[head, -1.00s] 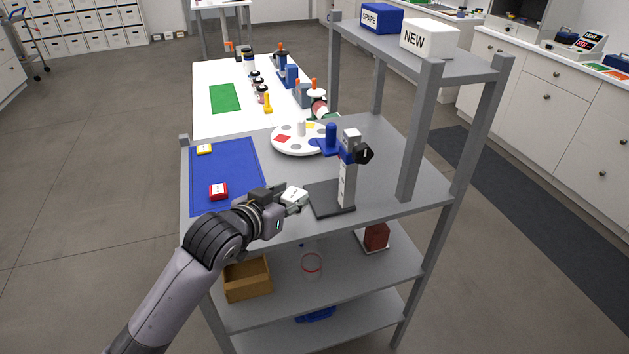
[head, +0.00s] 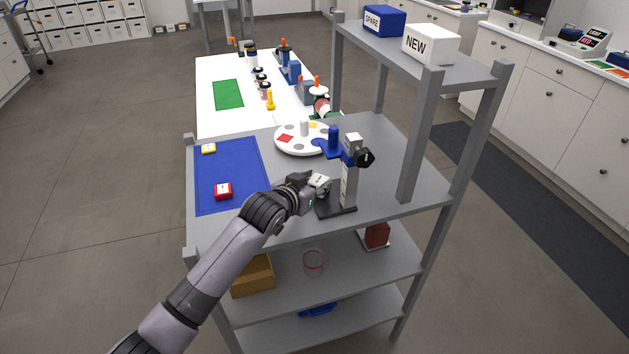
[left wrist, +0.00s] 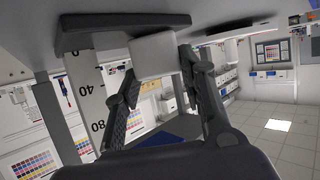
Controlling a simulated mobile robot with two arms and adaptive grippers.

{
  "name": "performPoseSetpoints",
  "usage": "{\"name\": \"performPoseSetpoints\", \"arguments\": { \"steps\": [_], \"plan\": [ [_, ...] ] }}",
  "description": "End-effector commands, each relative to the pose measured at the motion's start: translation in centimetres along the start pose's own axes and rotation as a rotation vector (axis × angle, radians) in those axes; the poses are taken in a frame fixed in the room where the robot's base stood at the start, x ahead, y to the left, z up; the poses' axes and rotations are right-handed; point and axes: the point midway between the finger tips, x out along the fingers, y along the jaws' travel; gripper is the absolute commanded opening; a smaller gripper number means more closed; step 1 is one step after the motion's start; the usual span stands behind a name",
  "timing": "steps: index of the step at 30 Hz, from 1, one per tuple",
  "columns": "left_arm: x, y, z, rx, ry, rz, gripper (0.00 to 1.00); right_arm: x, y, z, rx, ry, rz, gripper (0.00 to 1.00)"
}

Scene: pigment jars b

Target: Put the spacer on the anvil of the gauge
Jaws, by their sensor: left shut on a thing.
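The white spacer (head: 320,180) is held between the fingers of my left gripper (head: 311,188). It also shows in the left wrist view (left wrist: 155,56), with a finger on each side. The gauge (head: 349,186) stands upright on the grey top, with a dark flat base (head: 336,211), a pale column and a blue arm (head: 331,147). The spacer is just left of the column, seemingly above the base; I cannot tell whether they touch. The wrist view shows the scaled column (left wrist: 86,88) and the dark base (left wrist: 120,32) close by. My right gripper is not in view.
A round white palette (head: 290,149) stands behind the gauge. A shelf post (head: 418,140) rises to its right.

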Motion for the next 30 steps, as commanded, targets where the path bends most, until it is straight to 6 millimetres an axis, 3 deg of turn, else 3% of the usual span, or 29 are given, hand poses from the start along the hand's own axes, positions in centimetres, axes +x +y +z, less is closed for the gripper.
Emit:
{"name": "performPoseSetpoints", "arguments": {
  "steps": [8,9,18,30],
  "plan": [
    [0.1,0.0,0.19,0.0,0.002,0.0,0.02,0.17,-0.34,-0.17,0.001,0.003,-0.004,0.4],
    [0.14,-0.01,0.35,0.0,-0.001,0.0,0.38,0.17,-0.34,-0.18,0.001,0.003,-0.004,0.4],
    [0.1,0.0,0.26,0.0,0.0,0.0,0.57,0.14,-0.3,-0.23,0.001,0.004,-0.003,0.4],
    [-0.28,-0.02,-0.03,0.0,0.001,0.0,0.57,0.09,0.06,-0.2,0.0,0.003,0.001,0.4]
  ]
}}
